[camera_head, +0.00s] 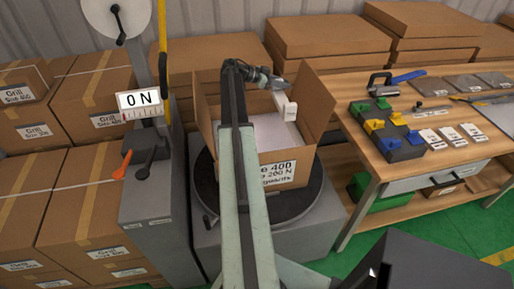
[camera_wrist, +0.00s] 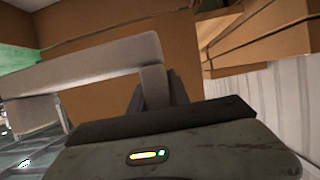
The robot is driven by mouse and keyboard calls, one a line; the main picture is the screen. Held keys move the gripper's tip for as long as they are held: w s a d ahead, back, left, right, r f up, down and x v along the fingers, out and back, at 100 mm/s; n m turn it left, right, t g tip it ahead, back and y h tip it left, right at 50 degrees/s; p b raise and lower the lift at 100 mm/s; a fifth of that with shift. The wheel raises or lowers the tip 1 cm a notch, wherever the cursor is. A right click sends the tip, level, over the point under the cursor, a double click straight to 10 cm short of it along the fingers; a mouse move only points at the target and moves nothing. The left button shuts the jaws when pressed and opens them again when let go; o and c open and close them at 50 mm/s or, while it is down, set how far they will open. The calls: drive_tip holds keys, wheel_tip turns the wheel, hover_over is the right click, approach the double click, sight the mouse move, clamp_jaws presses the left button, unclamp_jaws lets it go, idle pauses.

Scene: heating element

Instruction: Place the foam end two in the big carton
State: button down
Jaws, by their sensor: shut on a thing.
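The white foam end (camera_head: 287,106) is in my gripper (camera_head: 279,86), over the right side of the open big carton (camera_head: 285,160). In the wrist view the foam end (camera_wrist: 95,68) shows as a pale bar with a bent end, close in front of my gripper (camera_wrist: 158,97). My gripper is shut on it. The carton stands on a dark round turntable (camera_head: 313,205) with its flaps open. Something white and flat (camera_head: 268,132) lies inside it. My arm hides the carton's left part, and I cannot tell whether the foam touches the carton.
A wooden workbench (camera_head: 433,172) at the right bears coloured blocks (camera_head: 376,122), white labels and tools. Stacked cartons (camera_head: 95,200) stand at the left, and more cartons stand behind. A scale post with a sign (camera_head: 139,101) stands left of the turntable.

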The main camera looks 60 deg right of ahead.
wheel_tip(320, 180, down, 2)
drive_tip(key=shift+f+b, duration=0.15)
drive_tip(key=shift+b, duration=0.3)
drive_tip(key=b, duration=1.1)
hover_over(280, 121)
wheel_tip(280, 121, down, 11)
drive_tip(key=shift+f, duration=0.1)
drive_tip(key=c, duration=1.2)
unclamp_jaws()
drive_tip(key=shift+c, duration=0.2)
drive_tip(key=shift+r+p, duration=0.55)
drive_tip(key=shift+r, duration=0.1)
drive_tip(key=p+v, duration=0.3)
drive_tip(key=v, duration=0.4)
drive_tip(key=shift+a, duration=0.25)
drive_tip(key=shift+w+r, duration=0.15)
